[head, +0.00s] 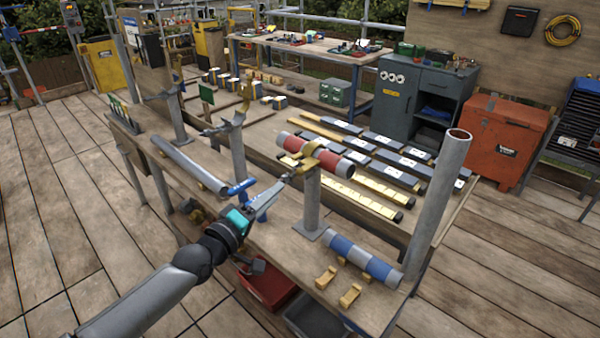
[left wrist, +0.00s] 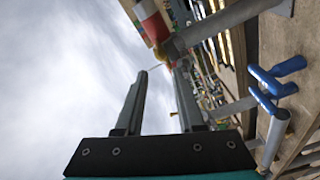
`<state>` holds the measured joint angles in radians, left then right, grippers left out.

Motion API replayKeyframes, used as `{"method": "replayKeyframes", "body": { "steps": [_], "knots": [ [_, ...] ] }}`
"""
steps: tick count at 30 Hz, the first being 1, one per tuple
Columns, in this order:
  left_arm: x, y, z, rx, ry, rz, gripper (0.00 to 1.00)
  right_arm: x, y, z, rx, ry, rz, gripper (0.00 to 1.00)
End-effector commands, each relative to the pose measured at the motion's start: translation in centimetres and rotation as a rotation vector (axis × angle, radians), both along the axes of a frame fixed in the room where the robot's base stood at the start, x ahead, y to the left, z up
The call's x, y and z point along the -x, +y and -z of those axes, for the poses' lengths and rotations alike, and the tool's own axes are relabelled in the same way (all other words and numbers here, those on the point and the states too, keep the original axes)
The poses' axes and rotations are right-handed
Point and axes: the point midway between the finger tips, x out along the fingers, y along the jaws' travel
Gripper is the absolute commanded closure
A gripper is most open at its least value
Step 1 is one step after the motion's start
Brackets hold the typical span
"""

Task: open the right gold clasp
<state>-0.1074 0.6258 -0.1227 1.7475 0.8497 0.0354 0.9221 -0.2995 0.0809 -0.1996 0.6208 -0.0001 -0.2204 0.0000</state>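The right gold clasp (head: 312,152) sits on top of a grey post and wraps over a red-and-grey pipe (head: 335,160). Its jaw looks closed over the pipe. My left gripper (head: 288,179) points at the clasp from the lower left, with its tips close to it. I cannot tell if they touch. In the left wrist view the two fingers (left wrist: 160,72) are apart with sky between them. The pipe (left wrist: 151,20) and post (left wrist: 195,36) show beyond the right finger, and the clasp is small and partly hidden there. My right gripper is not in view.
Another gold clasp (head: 243,98) stands on a post further left, apparently open. A grey pipe (head: 190,165) and a blue handle (head: 240,188) lie near my arm. A blue-and-grey pipe (head: 360,258) rests on the bench at right. A tall grey pipe (head: 437,200) stands beyond.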

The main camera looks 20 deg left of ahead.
Motion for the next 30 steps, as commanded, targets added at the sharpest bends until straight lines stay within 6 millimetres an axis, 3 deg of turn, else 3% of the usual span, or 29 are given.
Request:
{"method": "replayKeyframes", "body": {
  "steps": [18,30],
  "knots": [
    [-8.3,-1.6,0.0,-0.002,-0.001,0.0,0.62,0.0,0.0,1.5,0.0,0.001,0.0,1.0],
    [-10.8,-2.2,0.0,-0.002,0.001,0.001,0.62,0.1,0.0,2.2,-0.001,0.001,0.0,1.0]
  ]
}}
